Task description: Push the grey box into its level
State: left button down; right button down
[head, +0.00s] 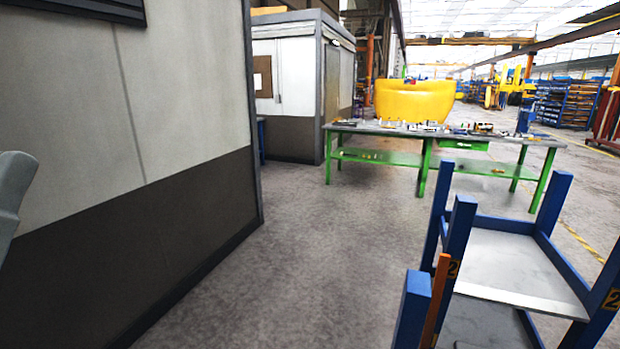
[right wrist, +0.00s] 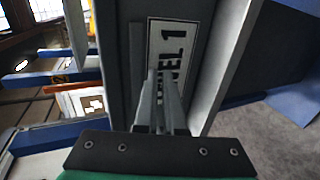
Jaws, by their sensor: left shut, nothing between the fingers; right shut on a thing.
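The grey box (right wrist: 196,55) fills the middle of the right wrist view, with a white label reading what looks like "LEVEL 1" on its near face. The two thin fingers of my right gripper (right wrist: 165,80) are close together in front of that label and shut on the box; the exact grip is hard to make out. A blue rack (head: 457,240) with grey shelves stands at the lower right of the head view, and I cannot pick out the box there. A grey part of my left arm shows at the left edge of the head view; its fingertips are not clear.
A green workbench (head: 425,165) with scattered parts stands behind the rack. A panelled wall (head: 130,120) runs along the left. Bare grey floor lies between wall and rack. An orange bar (head: 436,300) stands at the rack's near post. A yellow bin (head: 415,100) is behind the bench.

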jog(key=shift+w+f, duration=0.1)
jog(key=shift+w, duration=0.05)
dwell(0.3)
jog(key=shift+w+d, duration=0.3)
jog(key=shift+w, duration=0.45)
jog(key=shift+w+d, duration=0.3)
jog(key=shift+w, duration=0.45)
jog(key=shift+w+d, duration=0.3)
jog(key=shift+w, duration=0.45)
jog(key=shift+w+d+b, duration=0.15)
jog(key=shift+w+d, duration=0.1)
jog(key=shift+w, duration=0.35)
jog(key=shift+w+d+b, duration=0.15)
jog(key=shift+w+d, duration=0.05)
jog(key=shift+w, duration=0.35)
jog(key=shift+w+d, duration=0.15)
jog(key=shift+w, duration=0.25)
jog(key=shift+w+d+b, duration=0.3)
jog(key=shift+w, duration=0.5)
